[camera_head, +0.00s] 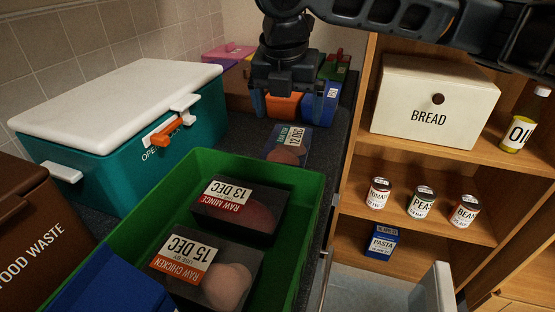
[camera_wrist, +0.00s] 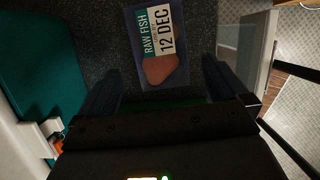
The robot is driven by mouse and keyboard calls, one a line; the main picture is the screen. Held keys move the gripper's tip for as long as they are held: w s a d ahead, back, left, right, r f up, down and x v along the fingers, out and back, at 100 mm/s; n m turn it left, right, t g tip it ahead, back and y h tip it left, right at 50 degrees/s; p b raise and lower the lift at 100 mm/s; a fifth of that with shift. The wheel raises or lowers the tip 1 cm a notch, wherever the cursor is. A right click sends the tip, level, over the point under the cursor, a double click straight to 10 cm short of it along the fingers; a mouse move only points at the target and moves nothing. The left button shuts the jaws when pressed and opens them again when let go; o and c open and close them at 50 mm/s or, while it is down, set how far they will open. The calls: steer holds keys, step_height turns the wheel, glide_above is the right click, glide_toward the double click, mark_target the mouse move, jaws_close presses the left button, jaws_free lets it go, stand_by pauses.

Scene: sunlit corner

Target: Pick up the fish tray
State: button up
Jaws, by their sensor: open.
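The fish tray (camera_head: 287,146) lies flat on the dark counter, just beyond the green crate. Its label reads "RAW FISH 12 DEC" in the wrist view (camera_wrist: 158,45), where it lies ahead of my fingers. My gripper (camera_head: 283,105) points down over the counter, behind the tray in the head view. In the wrist view my gripper (camera_wrist: 160,85) has its two dark fingers wide apart with nothing between them. The tray is apart from the fingers.
The green crate (camera_head: 313,195) holds raw mince (camera_head: 240,208) and raw chicken (camera_head: 207,268) trays. A teal cooler (camera_head: 85,165) with a white lid stands left. Coloured bins (camera_head: 318,105) stand behind my gripper. A shelf (camera_head: 450,225) with a bread box (camera_head: 433,100) is at right.

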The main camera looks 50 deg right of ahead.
mark_target(288, 142)
steer(key=shift+w+f, duration=0.25)
steer(key=shift+f, duration=0.5)
steer(key=shift+x, duration=3.45)
steer(key=shift+s+a, duration=0.1)
steer(key=shift+s, duration=0.05)
steer(key=shift+c, duration=0.5)
steer(key=c, duration=0.9)
